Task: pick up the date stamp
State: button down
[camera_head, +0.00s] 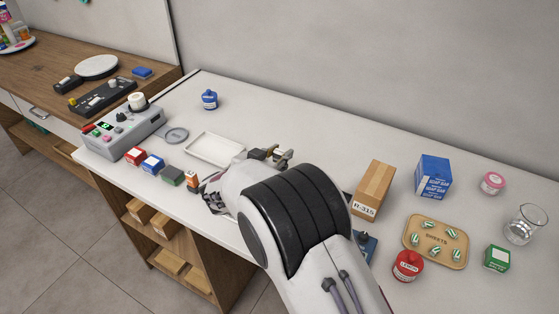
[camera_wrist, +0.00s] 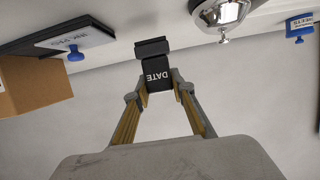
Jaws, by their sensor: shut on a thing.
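The date stamp (camera_wrist: 156,76) is black with white "DATE" lettering, which reads upside down in the wrist view. My gripper (camera_wrist: 160,88) is shut on it, with one finger on each side of its lettered block. The stamp's wider black foot (camera_wrist: 152,47) sticks out beyond the fingertips. I cannot tell whether the foot touches the counter. In the head view my gripper (camera_head: 278,156) is beyond my own arm, and I cannot make out the stamp there.
In the wrist view, a dark ink pad (camera_wrist: 80,38) and a cardboard box (camera_wrist: 38,88) are left. A chrome dome (camera_wrist: 220,14) is right of the stamp. In the head view, a white tray (camera_head: 238,147) is left of my gripper and a tall R-315 box (camera_head: 375,190) is right.

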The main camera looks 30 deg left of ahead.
aim_at(279, 151)
notch_tip(279, 151, up, 6)
jog(key=shift+r, duration=0.25)
